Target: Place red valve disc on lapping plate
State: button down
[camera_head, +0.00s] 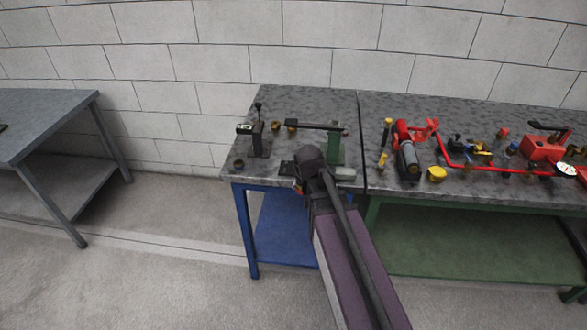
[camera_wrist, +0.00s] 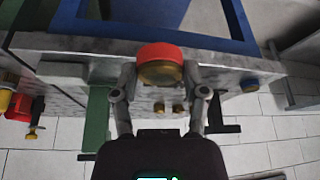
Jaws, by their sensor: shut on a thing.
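In the wrist view, the red valve disc (camera_wrist: 160,53) has a red top rim and a brass-coloured round part below it. My gripper (camera_wrist: 160,72) is shut on it, with one finger on each side. The disc is near the front edge of the grey bench; I cannot tell whether it touches anything beneath. In the head view, my gripper (camera_head: 306,168) is over the front of the left bench, and its dark body hides most of the disc. A light grey flat piece (camera_head: 346,173) lies just right of it, perhaps the lapping plate; I cannot tell for sure.
A green upright (camera_head: 334,150) with a dark horizontal bar stands behind my gripper. Brass pieces (camera_head: 276,126) and a dark stand with a gauge (camera_head: 258,138) are at the back left. Red pump parts (camera_head: 403,132) crowd the right bench.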

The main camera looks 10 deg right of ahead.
jog(key=a, duration=0.1)
jog(key=a+r+p, duration=0.1)
jog(key=shift+w+a, duration=0.15)
jog(key=shift+a, duration=0.2)
jog(key=b, duration=0.1)
send_over(292, 167)
jog(key=s, duration=0.2)
jog(key=shift+f, duration=0.7)
jog(key=shift+w, duration=0.45)
jog(key=shift+w+d+f+b, duration=0.1)
jog(key=shift+w+f+b, duration=0.15)
jog(key=shift+b, duration=0.2)
jog(key=shift+s+f+b, duration=0.15)
jog(key=shift+f+b, duration=1.35)
jog(key=shift+f, duration=0.05)
jog(key=shift+f, duration=0.1)
